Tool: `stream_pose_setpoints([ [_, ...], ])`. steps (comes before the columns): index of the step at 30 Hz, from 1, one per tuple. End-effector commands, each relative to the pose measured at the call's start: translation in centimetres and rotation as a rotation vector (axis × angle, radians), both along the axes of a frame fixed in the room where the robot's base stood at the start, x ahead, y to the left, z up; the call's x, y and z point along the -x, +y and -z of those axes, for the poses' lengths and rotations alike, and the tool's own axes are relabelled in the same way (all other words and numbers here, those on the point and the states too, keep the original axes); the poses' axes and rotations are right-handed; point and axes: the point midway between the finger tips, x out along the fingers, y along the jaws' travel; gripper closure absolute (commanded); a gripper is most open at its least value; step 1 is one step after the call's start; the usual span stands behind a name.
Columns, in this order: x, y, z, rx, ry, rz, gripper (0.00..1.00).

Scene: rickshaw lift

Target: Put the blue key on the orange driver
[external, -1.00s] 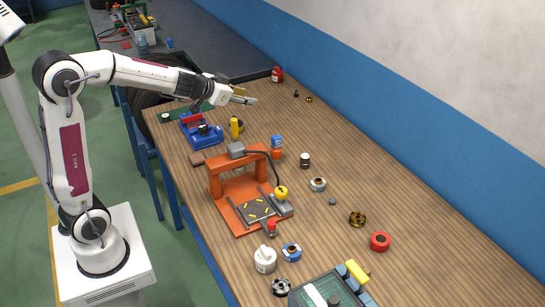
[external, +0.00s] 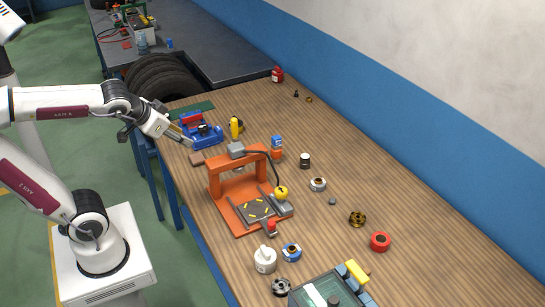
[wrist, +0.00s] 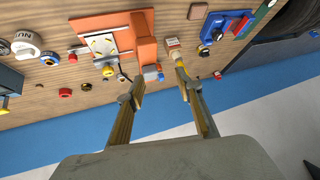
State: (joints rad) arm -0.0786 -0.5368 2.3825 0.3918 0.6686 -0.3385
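No part is plainly shaped as a key or a driver. A small blue piece (external: 277,141) stands just above a small orange piece (external: 277,154) right of the large orange press frame (external: 215,184). They look stacked, but at this size I cannot tell whether they touch. My gripper (external: 189,142) is at the table's left edge, beside the blue and red fixture (external: 203,135) and well left of the blue piece. In the wrist view my gripper (wrist: 160,76) has its fingers spread apart, and I see nothing held between them.
The table's far right is clear.

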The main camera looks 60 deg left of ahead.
Motion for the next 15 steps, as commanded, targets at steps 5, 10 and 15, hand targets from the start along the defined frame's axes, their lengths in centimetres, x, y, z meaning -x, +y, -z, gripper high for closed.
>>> stream_pose_setpoints([
  [5, 4.7, -4.0, 2.1, 0.087, 0.083, 0.09, 0.65],
  [10, 8.0, -7.2, 3.6, 0.157, 0.141, 0.179, 0.65],
  [15, 9.5, -8.7, 4.2, 0.19, 0.167, 0.225, 0.65],
])
